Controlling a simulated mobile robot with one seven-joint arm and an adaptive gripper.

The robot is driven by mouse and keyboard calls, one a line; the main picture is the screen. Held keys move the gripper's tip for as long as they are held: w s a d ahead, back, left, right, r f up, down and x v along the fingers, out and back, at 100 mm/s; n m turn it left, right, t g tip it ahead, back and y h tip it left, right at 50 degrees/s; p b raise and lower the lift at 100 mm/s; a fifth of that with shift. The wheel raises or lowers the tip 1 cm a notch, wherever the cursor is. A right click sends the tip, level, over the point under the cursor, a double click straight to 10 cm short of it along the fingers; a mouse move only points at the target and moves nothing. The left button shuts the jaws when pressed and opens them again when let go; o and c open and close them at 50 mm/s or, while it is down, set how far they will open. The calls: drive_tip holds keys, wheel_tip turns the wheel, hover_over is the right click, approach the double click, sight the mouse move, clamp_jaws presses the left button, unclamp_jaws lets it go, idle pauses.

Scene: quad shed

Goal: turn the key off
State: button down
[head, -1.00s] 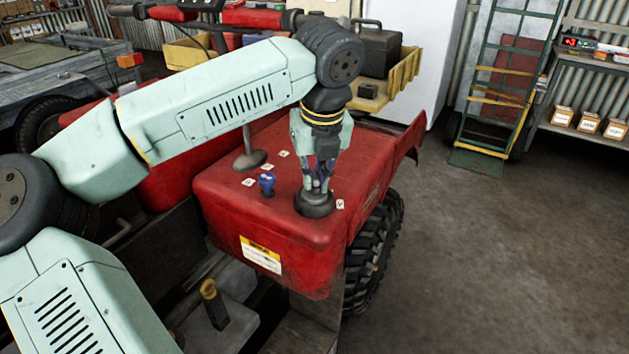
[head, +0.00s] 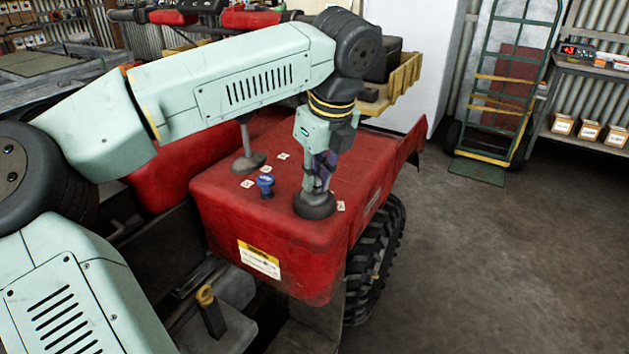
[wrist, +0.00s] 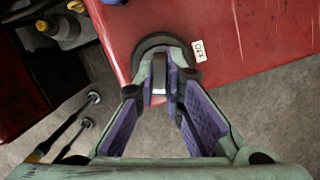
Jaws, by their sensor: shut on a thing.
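The key (wrist: 159,74) shows in the wrist view as a flat grey piece standing over a dark round switch base (wrist: 152,43). My gripper (wrist: 160,82) is shut on the key, with one purple-padded finger on each side. In the head view my gripper (head: 318,188) points down at the dark switch base (head: 314,207) on top of the red quad body (head: 270,225). My fingers hide the key there. A small white label (wrist: 199,50) with dark marks is to the right of the base in the wrist view.
A blue knob (head: 265,184) and a grey lever (head: 247,150) stand on the red top, left of my gripper, among small white labels. A green hand truck (head: 505,90) and a shelf (head: 590,100) are at the back right. The floor to the right is clear.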

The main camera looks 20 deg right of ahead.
drive_tip(key=shift+a+n, duration=0.15)
drive_tip(key=shift+n, duration=0.65)
drive_tip(key=shift+f, duration=0.1)
drive_tip(key=shift+n+y+b, duration=0.4)
drive_tip(key=shift+n+b, duration=0.15)
drive_tip(key=shift+n, duration=0.05)
drive_tip(key=shift+n+g, duration=0.4)
drive_tip(key=shift+n, duration=0.3)
drive_tip(key=c, duration=1.7)
unclamp_jaws()
drive_tip(key=p+v, duration=0.2)
drive_tip(key=a+p+v, duration=0.1)
drive_tip(key=p+v, duration=0.1)
drive_tip(key=v, duration=0.1)
drive_tip(key=w+p+v, duration=0.1)
drive_tip(key=p+v, duration=0.1)
drive_tip(key=v, duration=0.1)
drive_tip(key=shift+a+r+p, duration=0.1)
drive_tip(key=shift+r+p, duration=0.15)
drive_tip(key=shift+p, duration=0.15)
